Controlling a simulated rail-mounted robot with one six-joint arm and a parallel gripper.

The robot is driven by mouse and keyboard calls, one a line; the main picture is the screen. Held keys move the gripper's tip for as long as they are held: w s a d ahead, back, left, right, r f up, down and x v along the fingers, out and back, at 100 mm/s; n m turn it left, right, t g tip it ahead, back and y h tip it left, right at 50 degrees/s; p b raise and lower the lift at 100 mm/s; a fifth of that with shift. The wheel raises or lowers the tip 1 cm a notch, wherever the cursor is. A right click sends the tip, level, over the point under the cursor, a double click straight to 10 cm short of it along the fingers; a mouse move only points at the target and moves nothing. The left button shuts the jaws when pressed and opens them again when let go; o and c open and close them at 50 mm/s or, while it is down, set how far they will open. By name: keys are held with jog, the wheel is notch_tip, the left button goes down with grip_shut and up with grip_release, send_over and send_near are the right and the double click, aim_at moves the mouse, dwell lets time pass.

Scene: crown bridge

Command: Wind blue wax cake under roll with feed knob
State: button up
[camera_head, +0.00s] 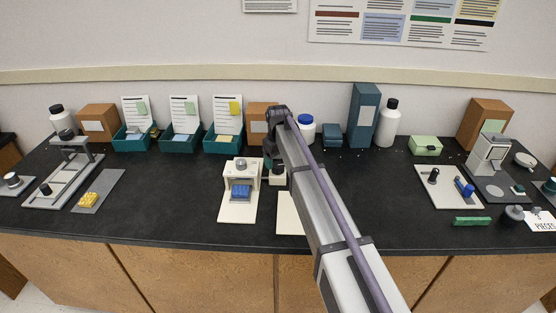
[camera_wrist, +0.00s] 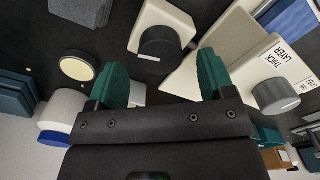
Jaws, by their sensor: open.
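The blue wax cake (camera_head: 241,192) sits at the front opening of a cream block-shaped stand with a grey knob (camera_head: 241,165) on top; part of the cake also shows at the top right of the wrist view (camera_wrist: 291,22). That stand carries a "THICK LAYER" label. To its right, a cream housing (camera_head: 277,180) bears a black knob with a white mark, seen in the wrist view (camera_wrist: 160,46). My gripper (camera_wrist: 162,74) is open and empty, its green fingers apart, with the black knob beyond and between their tips. No roll shows clearly; which knob feeds is not legible.
A cream plate (camera_head: 288,213) lies right of the blue cake's stand. A white bottle with blue cap (camera_head: 305,130) and teal boxes (camera_head: 364,115) stand behind. A yellow cake (camera_head: 89,200) lies far left. Bare black counter (camera_head: 370,210) is right of my arm.

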aim_at(277, 165)
notch_tip(277, 165, up, 8)
jog(key=p, duration=0.5)
jog(key=shift+f+p, duration=0.25)
jog(key=shift+p, duration=0.05)
jog(key=f+m+b, duration=0.3)
jog(key=m, duration=0.2)
jog(key=f+m+b, duration=0.4)
jog(key=m, duration=0.1)
jog(key=f+m+b, duration=0.4)
jog(key=m, duration=0.1)
jog(key=shift+s+a, duration=0.15)
jog(key=shift+a, duration=0.1)
jog(key=shift+r, duration=0.1)
jog(key=c, duration=0.9)
